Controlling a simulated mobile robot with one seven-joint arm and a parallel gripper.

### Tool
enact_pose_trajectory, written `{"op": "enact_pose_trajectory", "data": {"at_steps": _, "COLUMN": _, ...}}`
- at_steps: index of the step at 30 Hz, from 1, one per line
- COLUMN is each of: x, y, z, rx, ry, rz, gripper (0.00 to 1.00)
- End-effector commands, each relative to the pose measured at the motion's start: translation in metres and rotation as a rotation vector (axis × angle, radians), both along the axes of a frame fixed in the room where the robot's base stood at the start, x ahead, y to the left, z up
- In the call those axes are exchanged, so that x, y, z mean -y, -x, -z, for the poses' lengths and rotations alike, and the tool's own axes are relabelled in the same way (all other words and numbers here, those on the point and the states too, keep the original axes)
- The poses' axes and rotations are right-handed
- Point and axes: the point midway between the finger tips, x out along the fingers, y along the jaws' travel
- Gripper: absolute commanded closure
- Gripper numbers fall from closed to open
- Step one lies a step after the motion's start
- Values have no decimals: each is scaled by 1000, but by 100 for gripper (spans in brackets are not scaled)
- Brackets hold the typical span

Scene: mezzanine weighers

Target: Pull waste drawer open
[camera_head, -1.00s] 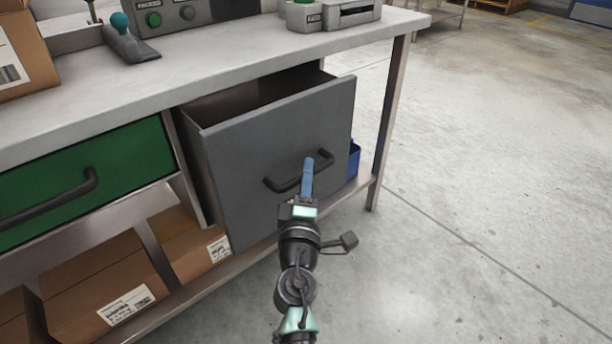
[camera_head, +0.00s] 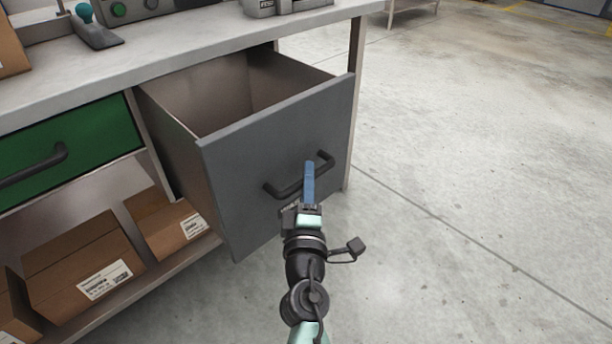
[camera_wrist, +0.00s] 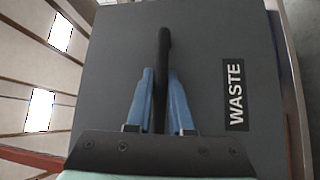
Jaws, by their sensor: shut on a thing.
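The grey waste drawer (camera_head: 240,165) stands well out from under the bench, and its empty-looking inside shows from above. Its dark bar handle (camera_head: 325,160) is on the front face. My gripper (camera_head: 309,172) is at the handle, with its blue fingers around the bar. In the wrist view my gripper (camera_wrist: 160,100) has one blue finger on each side of the handle (camera_wrist: 164,50), shut on it. A "WASTE" label (camera_wrist: 235,95) is on the drawer front, right of the handle in that view.
A green drawer (camera_head: 75,145) with a dark handle is shut at left. Cardboard boxes (camera_head: 80,265) sit on the lower shelf. The concrete floor (camera_head: 480,190) at right is clear.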

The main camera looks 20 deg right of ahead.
Motion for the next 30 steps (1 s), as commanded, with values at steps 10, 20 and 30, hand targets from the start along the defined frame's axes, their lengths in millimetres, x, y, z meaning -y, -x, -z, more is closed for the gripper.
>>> {"op": "enact_pose_trajectory", "data": {"at_steps": 10, "x": -2, "y": -1, "z": 0, "rx": -1, "ry": 0, "rz": -4, "gripper": 59}}
{"op": "enact_pose_trajectory", "data": {"at_steps": 20, "x": -1, "y": 0, "z": 0, "rx": 0, "ry": 0, "rz": -1, "gripper": 50}}
{"op": "enact_pose_trajectory", "data": {"at_steps": 30, "x": -18, "y": 35, "z": 8, "rx": -3, "ry": 1, "rz": -3, "gripper": 50}}
